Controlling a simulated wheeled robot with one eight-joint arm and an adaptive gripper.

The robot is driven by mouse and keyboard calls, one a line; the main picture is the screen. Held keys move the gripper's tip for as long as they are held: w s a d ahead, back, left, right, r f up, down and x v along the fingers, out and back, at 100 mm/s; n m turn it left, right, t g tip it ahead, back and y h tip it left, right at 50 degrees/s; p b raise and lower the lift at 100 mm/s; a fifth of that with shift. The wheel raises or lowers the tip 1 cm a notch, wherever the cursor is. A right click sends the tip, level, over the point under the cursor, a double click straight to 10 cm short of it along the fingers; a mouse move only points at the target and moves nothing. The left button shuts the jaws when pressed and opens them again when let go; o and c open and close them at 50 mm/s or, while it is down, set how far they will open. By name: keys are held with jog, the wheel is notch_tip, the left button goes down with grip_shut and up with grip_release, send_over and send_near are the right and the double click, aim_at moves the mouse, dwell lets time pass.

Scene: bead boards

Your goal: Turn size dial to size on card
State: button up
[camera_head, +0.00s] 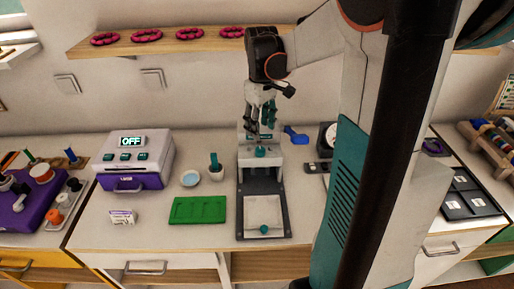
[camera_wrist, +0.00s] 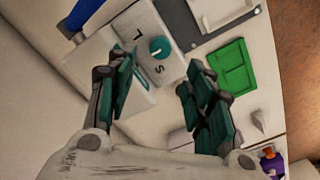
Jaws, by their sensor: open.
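The size dial (camera_head: 261,152) is a round teal knob on a white block at the back of a dark-based device (camera_head: 283,222). I cannot tell surely which letter the mark points at. My gripper (camera_head: 262,128) is open and empty above the back of the device. In the wrist view its spread fingers (camera_wrist: 160,66) flank the dial's block, apart from the dial. A white card (camera_head: 122,217) stands at the left front; its print is too small to read.
A purple-and-white machine (camera_head: 153,158) reading OFF stands left. A blue object (camera_head: 295,135) lies behind right. My arm hides part of the right counter.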

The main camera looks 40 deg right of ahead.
aim_at(260, 149)
notch_tip(260, 149, down, 9)
jog(key=b, duration=0.3)
jog(key=shift+c, duration=0.4)
jog(key=c, duration=1)
